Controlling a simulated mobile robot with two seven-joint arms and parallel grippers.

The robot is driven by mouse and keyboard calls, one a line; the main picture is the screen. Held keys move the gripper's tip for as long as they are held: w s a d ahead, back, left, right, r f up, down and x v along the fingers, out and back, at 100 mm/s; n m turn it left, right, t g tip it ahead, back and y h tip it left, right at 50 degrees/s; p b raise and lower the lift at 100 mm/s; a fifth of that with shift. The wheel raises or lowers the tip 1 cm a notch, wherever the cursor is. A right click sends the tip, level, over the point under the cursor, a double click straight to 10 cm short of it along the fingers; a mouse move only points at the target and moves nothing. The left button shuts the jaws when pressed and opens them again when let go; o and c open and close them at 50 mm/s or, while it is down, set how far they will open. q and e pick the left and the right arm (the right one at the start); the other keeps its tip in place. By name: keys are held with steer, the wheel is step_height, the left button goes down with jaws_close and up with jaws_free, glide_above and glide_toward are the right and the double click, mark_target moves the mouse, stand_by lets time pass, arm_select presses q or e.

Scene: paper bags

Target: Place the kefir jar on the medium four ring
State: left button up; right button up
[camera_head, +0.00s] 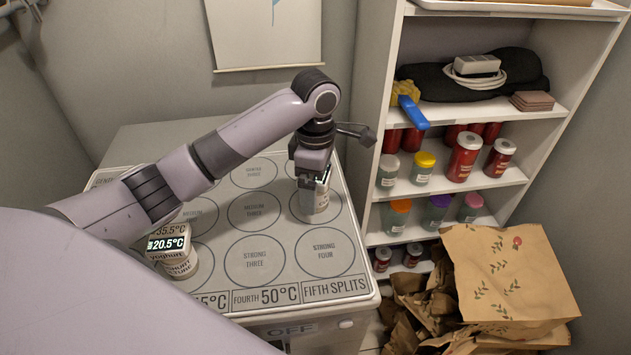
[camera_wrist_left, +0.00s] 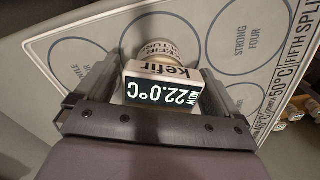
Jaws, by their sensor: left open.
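The kefir jar (camera_head: 318,200) stands upright on the cooker's top panel, inside the ring to the right of medium three and behind strong four. That is the place of the medium four ring (camera_head: 297,212); its label is hidden. In the wrist view the jar (camera_wrist_left: 152,47) shows its kefir label and a lid display (camera_wrist_left: 163,92) reading 22.0°C, with the ring (camera_wrist_left: 196,42) partly around its base. My left gripper (camera_head: 313,178) is open at the jar's top, its fingers (camera_wrist_left: 162,80) on either side of the display. My right gripper is not in view.
A yoghurt jar (camera_head: 178,262) with a 20.5°C display stands on the panel at left, near my left arm. The strong three (camera_head: 255,262) and medium three (camera_head: 254,211) rings are bare. A shelf (camera_head: 448,187) with several jars stands at right, above paper bags (camera_head: 510,275).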

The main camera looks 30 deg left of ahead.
arm_select(q)
steer(key=shift+r, duration=0.1)
step_height(320, 180, up, 12)
steer(key=p, duration=0.3)
steer(key=shift+s, duration=0.1)
stand_by(0.5)
